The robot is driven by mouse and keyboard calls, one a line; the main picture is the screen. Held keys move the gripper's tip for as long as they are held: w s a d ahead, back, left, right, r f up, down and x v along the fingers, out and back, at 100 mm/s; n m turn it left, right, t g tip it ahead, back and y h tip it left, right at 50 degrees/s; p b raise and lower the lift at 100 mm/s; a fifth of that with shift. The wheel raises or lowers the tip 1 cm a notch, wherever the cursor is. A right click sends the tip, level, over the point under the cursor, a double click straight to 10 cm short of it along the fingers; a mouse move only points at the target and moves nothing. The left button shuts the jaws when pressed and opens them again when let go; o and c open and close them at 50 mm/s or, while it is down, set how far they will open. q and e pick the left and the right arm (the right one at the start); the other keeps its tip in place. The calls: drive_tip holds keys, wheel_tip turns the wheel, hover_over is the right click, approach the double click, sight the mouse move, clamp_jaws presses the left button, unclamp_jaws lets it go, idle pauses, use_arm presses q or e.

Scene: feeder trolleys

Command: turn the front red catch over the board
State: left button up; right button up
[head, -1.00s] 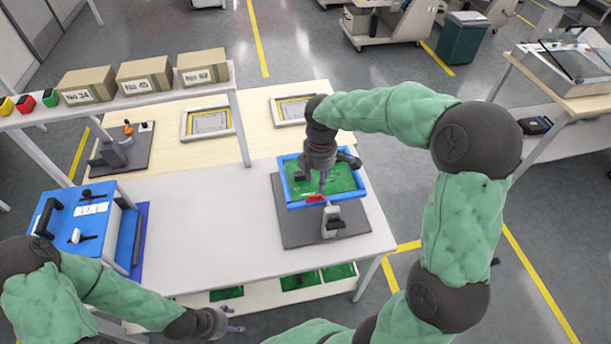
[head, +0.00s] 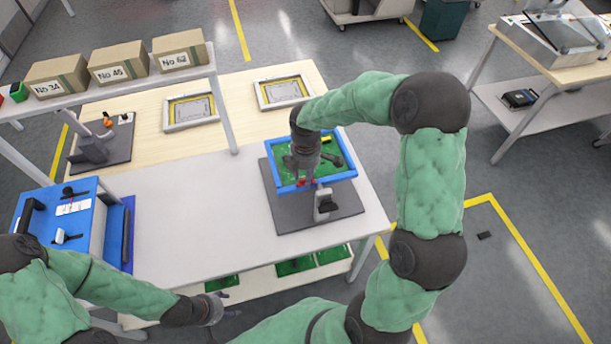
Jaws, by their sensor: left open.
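The green board (head: 334,168) lies in a blue frame (head: 340,179) on a dark grey plate at the right of the white table. The front red catch (head: 306,183) is at the frame's front edge, small and partly hidden by my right gripper (head: 299,175). That gripper points down over the front left part of the board, its fingers at or very near the catch. Whether they touch it or are closed, I cannot tell. My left gripper (head: 222,303) is open and empty, low in front of the table's front edge.
A grey-and-black clamp (head: 325,203) stands in front of the frame. A blue case (head: 58,222) stands at the left. Two framed panels (head: 190,110) lie behind, and boxes (head: 120,62) stand on a shelf. The middle of the white table (head: 205,205) is clear.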

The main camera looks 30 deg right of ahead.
drive_tip(key=shift+f, duration=0.2)
clamp_jaws()
